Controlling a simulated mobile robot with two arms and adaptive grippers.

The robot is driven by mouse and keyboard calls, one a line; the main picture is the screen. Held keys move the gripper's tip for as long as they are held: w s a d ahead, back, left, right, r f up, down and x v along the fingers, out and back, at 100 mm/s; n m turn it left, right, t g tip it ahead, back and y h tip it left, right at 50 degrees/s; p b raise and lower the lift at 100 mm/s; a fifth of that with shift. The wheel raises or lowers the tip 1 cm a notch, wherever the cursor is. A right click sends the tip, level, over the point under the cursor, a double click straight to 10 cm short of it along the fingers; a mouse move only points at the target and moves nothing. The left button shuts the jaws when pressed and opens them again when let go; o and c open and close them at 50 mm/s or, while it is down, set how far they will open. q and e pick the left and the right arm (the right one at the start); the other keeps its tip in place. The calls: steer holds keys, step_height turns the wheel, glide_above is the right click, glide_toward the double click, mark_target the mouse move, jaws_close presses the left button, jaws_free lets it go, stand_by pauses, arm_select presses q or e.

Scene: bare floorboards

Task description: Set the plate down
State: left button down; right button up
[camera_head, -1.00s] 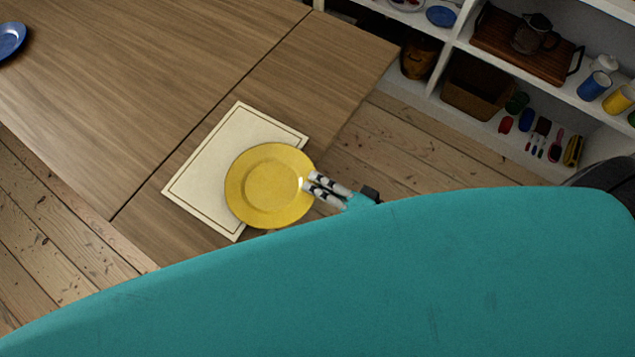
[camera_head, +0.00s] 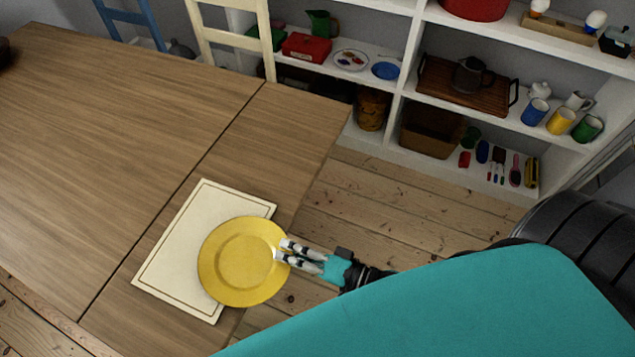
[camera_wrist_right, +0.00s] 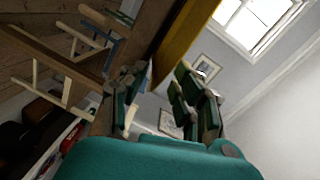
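The yellow plate (camera_head: 243,261) shows in the head view over the right part of a cream placemat (camera_head: 175,250), overhanging its right edge. I cannot tell whether it touches the mat or hovers above it. My right gripper (camera_head: 283,252) comes in from the right and has its fingers on the plate's right rim. In the right wrist view the plate (camera_wrist_right: 186,38) is a yellow band seen edge-on, running down between the fingers (camera_wrist_right: 162,88). My left gripper is in neither view.
The mat lies on a wooden table (camera_head: 120,130), which is bare around it. White shelves (camera_head: 400,95) with dishes and cups stand behind at the right. A cream chair (camera_head: 233,38) and a blue chair (camera_head: 135,22) are at the far side.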

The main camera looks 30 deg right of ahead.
steer(key=shift+s+r, duration=0.1)
steer(key=v, duration=1.2)
